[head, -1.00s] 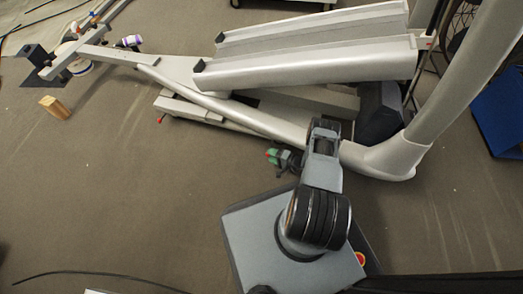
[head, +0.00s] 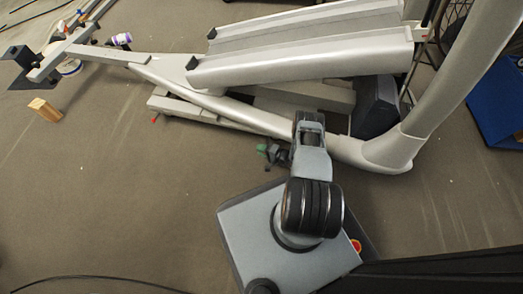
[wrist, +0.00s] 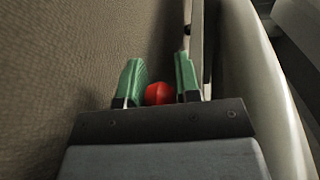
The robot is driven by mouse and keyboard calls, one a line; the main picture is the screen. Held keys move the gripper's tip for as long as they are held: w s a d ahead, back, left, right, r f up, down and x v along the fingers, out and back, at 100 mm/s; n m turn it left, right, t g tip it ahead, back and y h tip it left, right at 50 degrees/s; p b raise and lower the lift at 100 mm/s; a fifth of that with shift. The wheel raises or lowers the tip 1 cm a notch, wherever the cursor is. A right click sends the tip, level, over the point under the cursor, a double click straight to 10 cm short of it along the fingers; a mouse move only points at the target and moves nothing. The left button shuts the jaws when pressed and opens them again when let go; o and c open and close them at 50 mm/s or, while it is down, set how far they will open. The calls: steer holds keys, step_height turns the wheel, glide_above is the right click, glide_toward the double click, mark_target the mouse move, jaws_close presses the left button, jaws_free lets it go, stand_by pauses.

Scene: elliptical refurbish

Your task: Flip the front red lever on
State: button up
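My gripper (head: 263,151) is low beside the long silver tube of the elliptical frame (head: 225,102). In the wrist view its two green fingers (wrist: 159,75) stand apart. A round red knob (wrist: 159,93) shows between them, close to both; whether they touch it I cannot tell. The knob's stem is hidden, and I cannot make the knob out beside the gripper in the head view. Another small red tip (head: 154,119) sticks out at the left end of the grey lower beam, well left of my gripper.
The frame's silver tube (wrist: 265,90) runs close along the gripper's right side in the wrist view. A wooden block (head: 45,109) lies far left. A blue panel (head: 495,105) stands at the right.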

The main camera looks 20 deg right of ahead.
jaws_close()
